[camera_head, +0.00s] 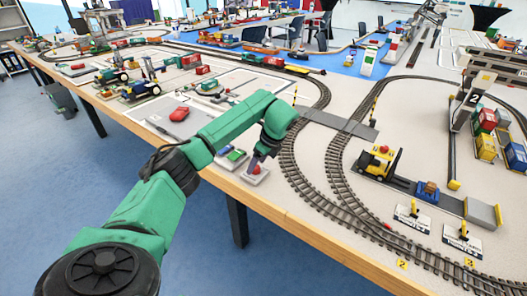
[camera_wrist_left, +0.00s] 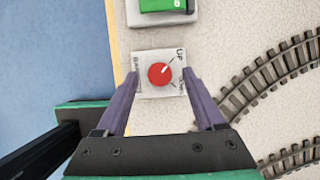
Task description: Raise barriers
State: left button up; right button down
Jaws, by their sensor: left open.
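A red knob (camera_wrist_left: 160,74) sits on a small white plate (camera_wrist_left: 148,92) marked "UP" at its upper right, with smaller lettering on the left. The knob's white pointer is turned to the upper right, towards "UP". My left gripper (camera_wrist_left: 161,76) is open, its purple fingers on either side of the knob with a gap on each side. In the head view the left gripper (camera_head: 261,157) points down over the plate at the table's front edge. Thin yellow-and-black poles (camera_head: 373,106) stand by the grey track crossing (camera_head: 340,123). My right gripper is out of view.
A green button box (camera_wrist_left: 165,8) lies just beyond the knob plate; it also shows in the head view (camera_head: 233,156). Curved rails (camera_wrist_left: 270,80) run to the right. A yellow forklift (camera_head: 378,162) stands inside the loop.

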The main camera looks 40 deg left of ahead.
pick_arm(q)
jog(key=p+v, duration=0.3)
jog(key=v, duration=1)
jog(key=shift+r, duration=0.2)
